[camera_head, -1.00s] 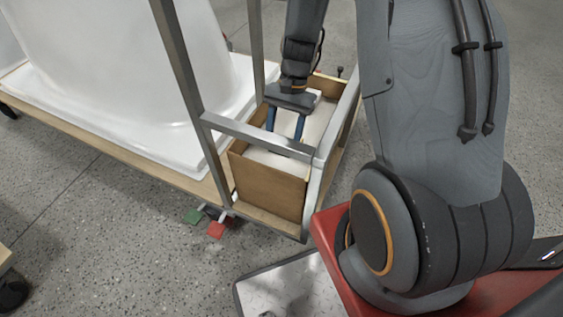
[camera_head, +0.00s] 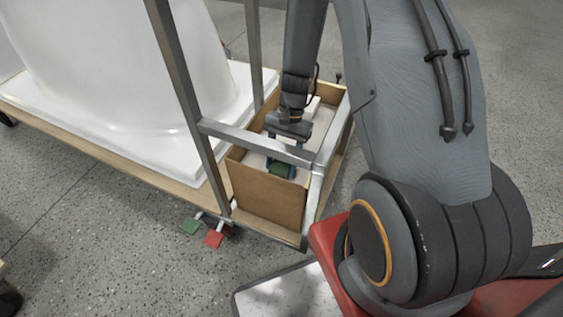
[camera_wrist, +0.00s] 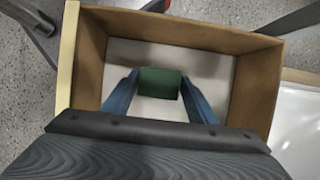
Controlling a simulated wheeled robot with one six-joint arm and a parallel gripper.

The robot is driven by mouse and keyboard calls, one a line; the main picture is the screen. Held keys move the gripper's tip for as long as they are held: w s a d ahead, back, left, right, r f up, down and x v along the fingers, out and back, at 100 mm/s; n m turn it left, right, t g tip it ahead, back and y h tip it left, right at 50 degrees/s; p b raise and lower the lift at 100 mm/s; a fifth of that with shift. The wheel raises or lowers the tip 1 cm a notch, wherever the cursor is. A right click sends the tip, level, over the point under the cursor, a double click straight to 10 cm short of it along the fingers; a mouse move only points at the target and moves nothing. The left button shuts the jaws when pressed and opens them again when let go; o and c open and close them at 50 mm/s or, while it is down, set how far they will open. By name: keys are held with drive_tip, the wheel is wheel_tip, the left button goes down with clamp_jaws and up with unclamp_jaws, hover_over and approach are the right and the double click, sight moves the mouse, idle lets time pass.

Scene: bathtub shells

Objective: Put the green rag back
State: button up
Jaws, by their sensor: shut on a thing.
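The green rag (camera_head: 283,170) shows as a small dark green block inside the brown open box (camera_head: 265,199). My gripper (camera_head: 281,163) reaches down into the box and is shut on the rag. In the wrist view, the rag (camera_wrist: 159,83) sits between the two blue fingers of my gripper (camera_wrist: 160,86), over the pale floor of the box (camera_wrist: 190,31). I cannot tell whether the rag touches that floor. In the head view, the metal frame bar and the front wall of the box hide part of the fingers.
A metal frame (camera_head: 258,146) crosses close in front of my gripper. A white tub shell (camera_head: 120,75) stands on the wooden trolley (camera_head: 120,162) at left. Green (camera_head: 190,226) and red (camera_head: 214,240) pedals stick out below. Speckled floor (camera_head: 90,250) is clear in front.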

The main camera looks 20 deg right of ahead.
drive_tip(key=o, duration=1)
